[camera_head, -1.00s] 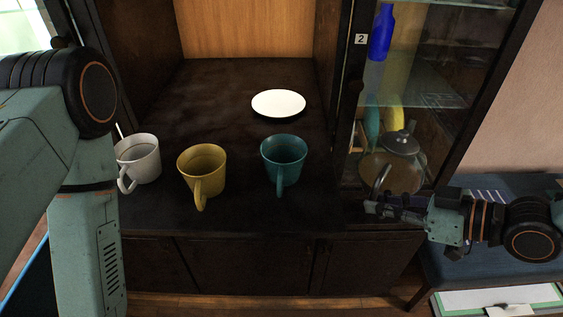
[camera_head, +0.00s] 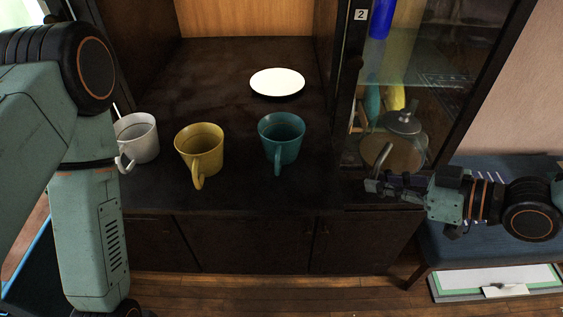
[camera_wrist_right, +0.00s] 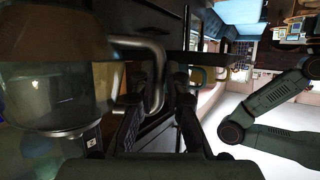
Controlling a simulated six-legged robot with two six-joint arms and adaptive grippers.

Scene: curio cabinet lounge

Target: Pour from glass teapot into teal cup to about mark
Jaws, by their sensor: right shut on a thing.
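The glass teapot (camera_head: 408,146) holds brown liquid and has a rounded lid with a knob. It is at the right of the cabinet, in front of the glass pane. In the right wrist view the teapot (camera_wrist_right: 60,95) fills the left side and its bent metal handle (camera_wrist_right: 157,62) runs between the fingers. My right gripper (camera_head: 378,186) is shut on that handle; the fingers (camera_wrist_right: 155,92) also show in the wrist view. The teal cup (camera_head: 282,140) stands upright left of the teapot, handle toward me. Its inside mark and contents cannot be made out. My left gripper is out of view.
A yellow cup (camera_head: 200,152) and a white cup (camera_head: 137,140) with a thin stick in it stand left of the teal cup. A white plate (camera_head: 277,83) lies behind. The dark counter (camera_head: 245,185) is clear between teal cup and teapot.

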